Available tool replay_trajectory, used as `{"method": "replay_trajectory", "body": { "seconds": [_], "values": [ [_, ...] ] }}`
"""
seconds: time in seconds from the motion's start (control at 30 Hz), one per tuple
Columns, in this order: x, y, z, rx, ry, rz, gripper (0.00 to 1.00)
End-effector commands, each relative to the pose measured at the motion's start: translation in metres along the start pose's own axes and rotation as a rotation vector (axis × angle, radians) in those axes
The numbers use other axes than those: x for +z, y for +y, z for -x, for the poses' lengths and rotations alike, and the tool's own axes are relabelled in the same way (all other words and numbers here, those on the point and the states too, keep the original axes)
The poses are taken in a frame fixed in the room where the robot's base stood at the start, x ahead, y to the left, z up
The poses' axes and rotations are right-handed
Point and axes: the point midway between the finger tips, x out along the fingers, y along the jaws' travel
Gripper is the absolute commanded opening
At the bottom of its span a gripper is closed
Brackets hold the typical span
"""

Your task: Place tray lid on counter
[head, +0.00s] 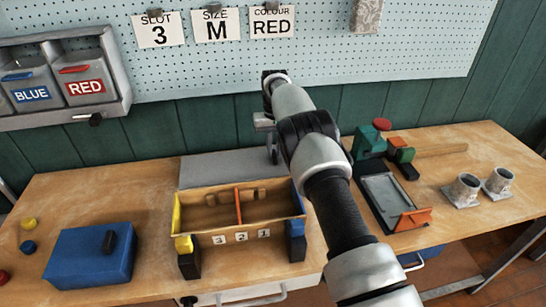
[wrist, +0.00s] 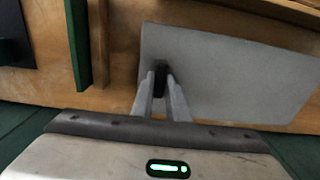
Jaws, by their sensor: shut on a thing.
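The tray lid (head: 215,168) is a flat grey plate behind the open wooden tray (head: 205,214), at the back of the counter (head: 75,195). In the wrist view the lid (wrist: 230,75) has a small black knob (wrist: 160,78). My gripper (wrist: 161,90) is shut on this knob. In the head view my gripper (head: 273,157) is at the lid's right end, partly hidden by my arm. The lid looks level and very near the counter; I cannot tell whether it touches. The tray has an orange divider and labels 3, 2, 1.
A blue box (head: 85,258) with a black handle and small coloured caps stand at left. A green-and-orange fixture (head: 385,185) and two grey flanged cups (head: 465,188) are at right. BLUE and RED bins (head: 82,82) and a pegboard (head: 330,50) are behind.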

Motion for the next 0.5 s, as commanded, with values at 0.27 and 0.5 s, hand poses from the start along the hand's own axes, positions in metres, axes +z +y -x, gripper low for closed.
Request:
{"method": "replay_trajectory", "body": {
  "seconds": [0.27,0.5],
  "values": [
    [0.0,0.0,-0.023,-0.001,0.001,0.0,0.0],
    [0.0,0.0,-0.026,0.0,0.0,0.0,0.17]
  ]
}}
